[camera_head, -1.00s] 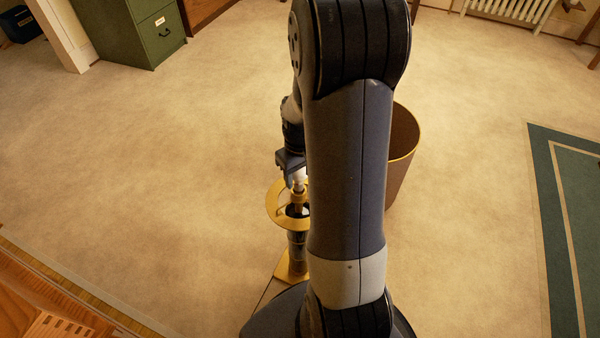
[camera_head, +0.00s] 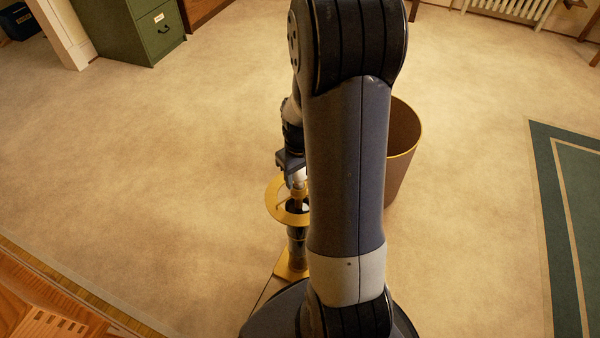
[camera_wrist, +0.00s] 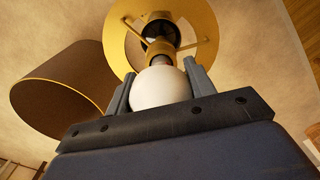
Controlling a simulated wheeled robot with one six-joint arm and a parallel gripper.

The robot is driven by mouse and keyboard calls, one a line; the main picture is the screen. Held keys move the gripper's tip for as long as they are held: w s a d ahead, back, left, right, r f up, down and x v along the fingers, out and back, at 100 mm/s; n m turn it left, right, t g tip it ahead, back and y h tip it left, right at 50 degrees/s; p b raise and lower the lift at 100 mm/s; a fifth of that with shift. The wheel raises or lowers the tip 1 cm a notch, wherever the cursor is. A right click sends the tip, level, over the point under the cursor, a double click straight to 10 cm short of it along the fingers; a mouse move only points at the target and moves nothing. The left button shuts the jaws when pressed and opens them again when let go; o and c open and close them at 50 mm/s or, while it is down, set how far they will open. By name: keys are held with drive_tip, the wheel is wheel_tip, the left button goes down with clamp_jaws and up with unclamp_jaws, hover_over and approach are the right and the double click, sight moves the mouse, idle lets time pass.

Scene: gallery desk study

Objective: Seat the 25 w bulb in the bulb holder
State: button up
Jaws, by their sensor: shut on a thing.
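The 25 w bulb (camera_wrist: 160,88) is a round white bulb between the two fingers of my gripper (camera_wrist: 160,90) in the wrist view. My gripper is shut on it. In the head view my gripper (camera_head: 297,178) is just above the lamp stand, with a little of the white bulb (camera_head: 299,176) showing. The bulb holder (camera_wrist: 159,50) is inside a yellow ring and lies right beyond the bulb's base. The bulb's base overlaps it in view, and I cannot tell how deep it sits. My arm hides part of the stand in the head view.
A green cabinet (camera_head: 140,30) is at the back left. A green rug (camera_head: 570,220) lies at right. The carpet at left is clear.

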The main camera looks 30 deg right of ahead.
drive_tip(key=shift+f+b, duration=0.35)
drive_tip(key=shift+f, duration=0.2)
drive_tip(key=o, duration=0.9)
wheel_tip(320, 180, up, 11)
drive_tip(key=p, duration=0.2)
drive_tip(key=shift+p, duration=0.4)
drive_tip(key=shift+f, duration=0.15)
wheel_tip(320, 180, down, 11)
drive_tip(key=b, duration=0.3)
drive_tip(key=shift+r+p, duration=0.45)
drive_tip(key=shift+r, duration=0.15)
